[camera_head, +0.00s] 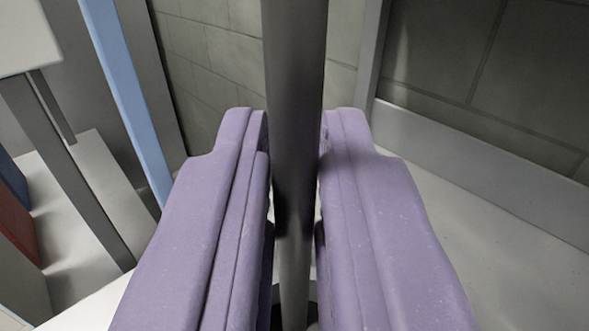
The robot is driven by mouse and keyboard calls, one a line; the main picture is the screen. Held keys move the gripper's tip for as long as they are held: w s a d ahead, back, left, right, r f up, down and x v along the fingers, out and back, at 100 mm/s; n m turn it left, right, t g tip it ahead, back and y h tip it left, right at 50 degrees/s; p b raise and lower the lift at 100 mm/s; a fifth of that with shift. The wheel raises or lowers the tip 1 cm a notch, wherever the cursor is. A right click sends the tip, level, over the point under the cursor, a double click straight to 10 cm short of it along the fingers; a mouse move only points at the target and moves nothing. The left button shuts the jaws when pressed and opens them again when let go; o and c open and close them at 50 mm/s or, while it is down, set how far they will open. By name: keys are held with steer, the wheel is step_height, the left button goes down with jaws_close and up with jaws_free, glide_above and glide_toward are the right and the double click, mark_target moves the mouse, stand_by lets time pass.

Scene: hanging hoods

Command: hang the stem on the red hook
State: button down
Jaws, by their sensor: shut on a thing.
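My gripper (293,140) has two purple fingers and fills the lower middle of the camera_head view. It is shut on a dark grey cylindrical stem (296,60). The stem runs from the top edge down between the fingers, and its lower part shows in the gap between them. The stem's top end is out of the picture. No red hook can be made out in this view.
A blue upright bar (125,95) stands at the left. Grey slanted legs (70,165) under a white block (25,35) are farther left. Red and blue panels (15,215) sit at the left edge. Grey tiled walls (490,70) stand behind, with open pale floor (480,260) at right.

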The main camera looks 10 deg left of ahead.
steer(key=shift+f+b, duration=1.05)
steer(key=shift+b, duration=0.25)
steer(key=c, duration=1.1)
jaws_free()
steer(key=shift+o, duration=0.3)
steer(key=shift+f, duration=0.1)
steer(key=p+v, duration=0.1)
steer(key=v, duration=0.7)
steer(key=shift+p, duration=0.3)
